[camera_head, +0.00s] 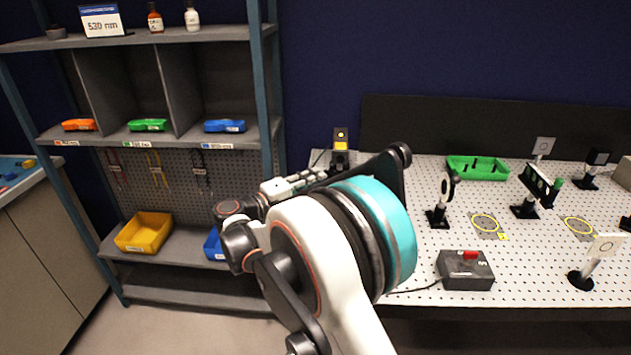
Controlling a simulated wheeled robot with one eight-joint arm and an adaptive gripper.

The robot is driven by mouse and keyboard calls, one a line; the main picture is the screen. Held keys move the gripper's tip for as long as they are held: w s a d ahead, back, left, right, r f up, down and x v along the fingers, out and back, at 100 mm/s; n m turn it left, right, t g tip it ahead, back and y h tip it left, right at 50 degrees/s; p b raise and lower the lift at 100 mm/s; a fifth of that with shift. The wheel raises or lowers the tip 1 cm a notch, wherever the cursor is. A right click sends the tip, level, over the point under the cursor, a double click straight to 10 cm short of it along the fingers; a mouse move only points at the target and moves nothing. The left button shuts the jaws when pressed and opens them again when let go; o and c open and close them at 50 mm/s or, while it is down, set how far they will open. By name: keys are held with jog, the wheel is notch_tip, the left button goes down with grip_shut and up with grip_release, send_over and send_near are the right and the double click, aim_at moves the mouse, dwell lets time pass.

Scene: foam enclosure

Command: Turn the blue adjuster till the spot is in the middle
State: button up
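No blue adjuster can be made out in the head view. A black mount (540,186) on the pegboard bench carries a small green knob (557,184). No light spot is discernible on either. My white arm with its teal band rises through the middle of the picture and hides part of the bench's left end. My gripper's fingertips cannot be told apart from the dark links there, so its opening is unclear.
The perforated bench (530,270) holds a round optic on a stand (443,200), a grey box with a red switch (466,270), a yellow-labelled device (341,142) and a green tray (477,168). A shelf rack (150,40) with coloured bins stands left.

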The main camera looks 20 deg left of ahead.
jog(key=shift+o, duration=0.2)
jog(key=shift+s+a+f, duration=0.2)
jog(key=shift+s+a, duration=0.1)
jog(key=shift+s, duration=0.2)
jog(key=shift+s+a+f, duration=0.2)
jog(key=shift+s+a, duration=0.05)
jog(key=shift+s, duration=0.2)
jog(key=v, duration=1)
jog(key=shift+r, duration=0.4)
jog(key=shift+w+d, duration=0.1)
